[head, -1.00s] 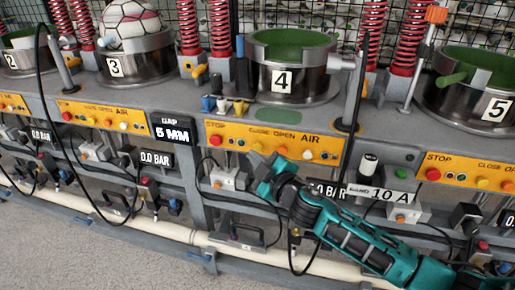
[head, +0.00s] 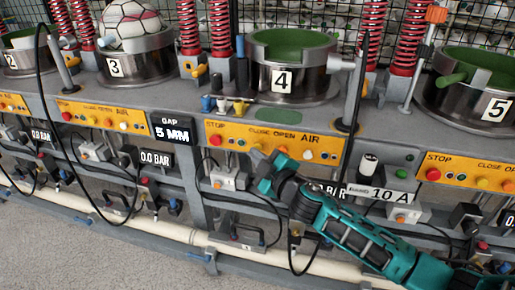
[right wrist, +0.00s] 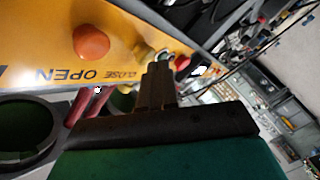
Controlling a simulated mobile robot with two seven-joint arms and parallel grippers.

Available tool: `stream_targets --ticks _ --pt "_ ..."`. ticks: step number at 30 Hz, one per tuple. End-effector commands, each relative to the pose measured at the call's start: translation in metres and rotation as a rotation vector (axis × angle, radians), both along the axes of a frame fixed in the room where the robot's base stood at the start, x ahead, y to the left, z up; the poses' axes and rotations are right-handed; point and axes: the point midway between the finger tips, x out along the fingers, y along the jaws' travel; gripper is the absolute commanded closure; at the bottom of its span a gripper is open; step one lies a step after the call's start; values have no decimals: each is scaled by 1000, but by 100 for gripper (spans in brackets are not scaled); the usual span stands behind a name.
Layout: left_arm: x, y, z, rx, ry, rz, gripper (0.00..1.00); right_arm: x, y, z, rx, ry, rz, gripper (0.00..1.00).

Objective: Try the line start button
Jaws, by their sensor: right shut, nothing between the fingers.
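My right gripper (head: 262,160) is shut and empty in front of the lower edge of press 4's yellow control panel (head: 235,131). In the right wrist view its closed fingers (right wrist: 158,78) point at the panel, near an orange button (right wrist: 90,41), a pale button and a red button (right wrist: 182,62). I cannot tell whether the fingertips touch anything. No button is legibly marked as line start. A small green button (head: 409,157) sits on the grey housing right of press 4, clear of the gripper. My left gripper is out of view.
Press 4 (head: 283,83) stands behind the panel, with press 3 (head: 115,69) to its left and press 5 (head: 495,108) to its right. Cables, valves and a pale pipe (head: 175,231) run below. A black hose (head: 360,80) hangs right of press 4.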

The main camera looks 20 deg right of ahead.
Motion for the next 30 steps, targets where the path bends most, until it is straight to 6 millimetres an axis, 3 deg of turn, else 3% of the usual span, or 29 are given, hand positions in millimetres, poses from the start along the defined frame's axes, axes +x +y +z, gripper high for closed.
stream_targets --ticks 30 --pt "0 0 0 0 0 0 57 6 -4 0 1 0 -1 100"
